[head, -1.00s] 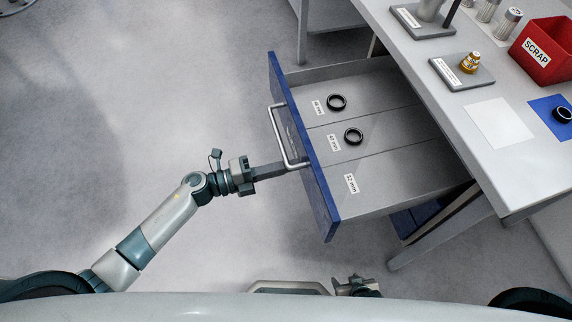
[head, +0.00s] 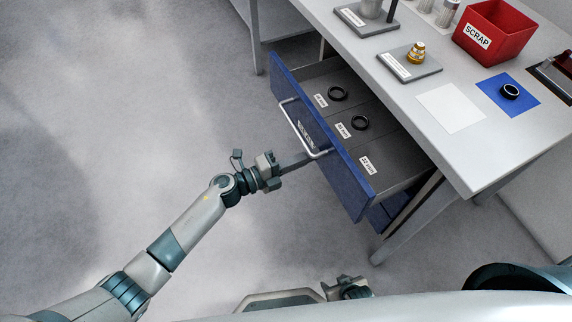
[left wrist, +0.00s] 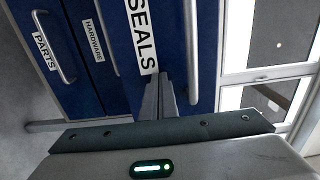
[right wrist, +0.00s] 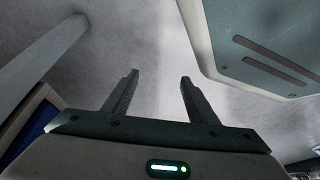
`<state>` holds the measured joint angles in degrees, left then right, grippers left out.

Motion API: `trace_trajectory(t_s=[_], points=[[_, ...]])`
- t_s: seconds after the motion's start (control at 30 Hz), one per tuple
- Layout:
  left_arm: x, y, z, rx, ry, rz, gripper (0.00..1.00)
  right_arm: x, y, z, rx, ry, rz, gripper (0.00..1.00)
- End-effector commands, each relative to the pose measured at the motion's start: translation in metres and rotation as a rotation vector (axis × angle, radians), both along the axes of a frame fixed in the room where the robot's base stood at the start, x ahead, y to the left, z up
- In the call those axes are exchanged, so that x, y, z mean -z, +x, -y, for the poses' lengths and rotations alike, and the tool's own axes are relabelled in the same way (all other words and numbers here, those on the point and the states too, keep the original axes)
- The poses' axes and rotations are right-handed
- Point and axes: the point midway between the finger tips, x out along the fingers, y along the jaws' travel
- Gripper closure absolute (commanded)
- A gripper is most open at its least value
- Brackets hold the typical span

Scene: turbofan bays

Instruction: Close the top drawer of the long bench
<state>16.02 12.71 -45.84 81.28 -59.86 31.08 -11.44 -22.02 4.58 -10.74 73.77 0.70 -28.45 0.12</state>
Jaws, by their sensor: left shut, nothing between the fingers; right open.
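The long bench's top drawer (head: 348,184) has a blue front and a silver bar handle (head: 297,126). It stands partly open, with black rings in two of its labelled compartments. In the left wrist view, the drawer front (left wrist: 207,40) reads SEALS. My left gripper (head: 318,156) is shut and empty, its fingertips at the drawer front beside one end of the handle. In the left wrist view its fingers (left wrist: 160,98) point at the front by the label; exact contact is unclear. My right gripper (head: 347,287) is low in the head view, away from the drawer; its open fingers (right wrist: 159,80) are empty.
The long bench top (head: 420,135) holds a red SCRAP bin (head: 497,30), a stand with a brass part (head: 416,54), a white sheet (head: 450,107) and a blue mat (head: 522,104) with a black ring. Lower drawers HARDWARE (left wrist: 94,50) and PARTS (left wrist: 38,65) look shut. Floor at left is clear.

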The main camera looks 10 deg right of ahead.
Motion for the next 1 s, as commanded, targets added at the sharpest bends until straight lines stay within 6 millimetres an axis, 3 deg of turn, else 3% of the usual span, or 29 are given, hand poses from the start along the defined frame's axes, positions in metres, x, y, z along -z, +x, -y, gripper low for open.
trace_trajectory(t_s=[0.2,0.47,0.7,1.0], points=[[0.001,0.019,0.059,0.003,-0.002,0.003,1.0,0.005,-0.007,0.015,0.007,-0.024,-0.061,0.46],[0.003,0.037,0.116,0.001,-0.001,0.001,1.0,0.01,-0.023,0.028,0.019,-0.05,-0.168,0.46],[0.002,0.05,0.156,0.001,-0.002,0.001,1.0,-0.027,-0.006,0.02,0.017,-0.045,-0.157,0.46],[0.001,0.058,0.178,0.0,0.0,0.0,1.0,-0.055,0.001,0.018,0.016,-0.045,-0.154,0.46]])
